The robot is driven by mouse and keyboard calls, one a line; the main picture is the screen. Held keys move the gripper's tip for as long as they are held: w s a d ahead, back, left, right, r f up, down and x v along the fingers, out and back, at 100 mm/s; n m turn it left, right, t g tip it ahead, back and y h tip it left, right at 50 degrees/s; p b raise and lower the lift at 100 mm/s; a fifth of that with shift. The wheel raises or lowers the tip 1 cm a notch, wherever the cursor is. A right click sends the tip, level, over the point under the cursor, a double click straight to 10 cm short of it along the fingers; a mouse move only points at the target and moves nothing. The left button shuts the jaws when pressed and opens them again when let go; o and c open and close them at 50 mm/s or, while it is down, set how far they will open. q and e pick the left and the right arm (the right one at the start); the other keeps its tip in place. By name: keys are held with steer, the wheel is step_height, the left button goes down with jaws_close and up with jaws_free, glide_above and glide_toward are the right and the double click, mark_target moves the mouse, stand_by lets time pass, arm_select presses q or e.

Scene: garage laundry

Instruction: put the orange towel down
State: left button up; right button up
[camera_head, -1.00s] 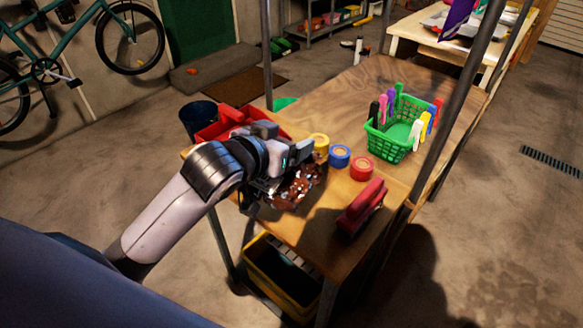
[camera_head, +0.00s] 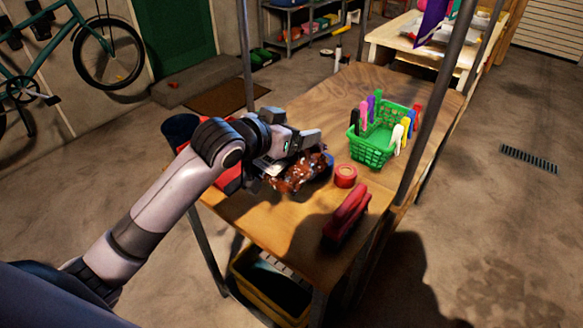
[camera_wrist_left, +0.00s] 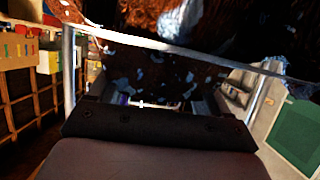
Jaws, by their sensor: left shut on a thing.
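The orange-brown towel (camera_head: 303,174), patterned with pale spots, hangs bunched in my left gripper (camera_head: 285,160). The gripper is shut on it over the left part of the wooden table (camera_head: 270,215). I cannot tell whether the towel touches the tabletop. In the left wrist view the towel (camera_wrist_left: 160,72) fills the upper middle, dark and close to the camera. My right gripper is not in view.
A red tape roll (camera_head: 345,176) sits just right of the towel, with a red-handled brush (camera_head: 346,215) in front. A green basket with clothespins (camera_head: 372,150) stands farther right. A metal post (camera_head: 425,110) rises at the table's right side. The back tabletop is clear.

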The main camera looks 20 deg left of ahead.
arm_select(q)
step_height(320, 180, down, 10)
steer(key=shift+r+b, duration=0.1)
steer(key=shift+b, duration=0.2)
steer(key=o, duration=1.1)
steer(key=shift+f, duration=0.2)
steer(key=o, duration=0.4)
steer(key=shift+r, duration=0.15)
